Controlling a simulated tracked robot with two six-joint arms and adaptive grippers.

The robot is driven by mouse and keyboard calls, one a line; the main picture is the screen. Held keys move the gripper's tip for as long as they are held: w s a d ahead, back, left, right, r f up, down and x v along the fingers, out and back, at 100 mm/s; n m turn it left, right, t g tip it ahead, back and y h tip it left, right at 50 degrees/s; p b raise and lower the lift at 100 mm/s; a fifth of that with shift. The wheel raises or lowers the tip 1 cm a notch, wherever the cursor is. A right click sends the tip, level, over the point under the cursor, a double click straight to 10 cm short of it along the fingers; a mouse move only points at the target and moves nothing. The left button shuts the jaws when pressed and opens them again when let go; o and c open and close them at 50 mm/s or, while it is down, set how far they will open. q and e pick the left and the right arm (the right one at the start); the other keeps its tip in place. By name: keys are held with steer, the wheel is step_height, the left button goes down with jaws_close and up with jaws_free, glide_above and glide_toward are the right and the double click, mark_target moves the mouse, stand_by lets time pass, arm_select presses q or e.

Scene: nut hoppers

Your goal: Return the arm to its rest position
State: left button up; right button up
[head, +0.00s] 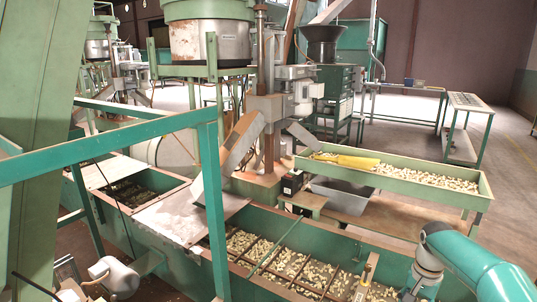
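My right arm (478,268) comes in from the lower right corner, with a teal link and a grey wrist bending down over the near right part of the long green hopper (388,254). The wrist runs out of the bottom edge of the head view, and the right gripper's fingers are cut off there. I cannot see whether they hold anything. My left gripper is not in the head view.
The hopper holds pale nuts between dark dividers, and a tan upright handle (367,272) stands in it near my wrist. A green trough (430,199) with nuts and a yellow scoop (346,160) lies beyond. A teal railing (215,215) crosses the left side.

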steer(key=s+a+f+n+y+p, duration=0.2)
steer(key=s+a+n+p, duration=0.1)
steer(key=s+a+p, duration=0.6)
steer(key=s+a+f+n+y+p, duration=0.2)
steer(key=s+a+p, duration=0.7)
steer(key=s+a, duration=0.6)
steer(key=shift+s+f+n+t, duration=0.5)
steer(key=shift+s+n, duration=0.4)
steer(key=shift+s, duration=1.35)
steer(key=shift+f, duration=0.1)
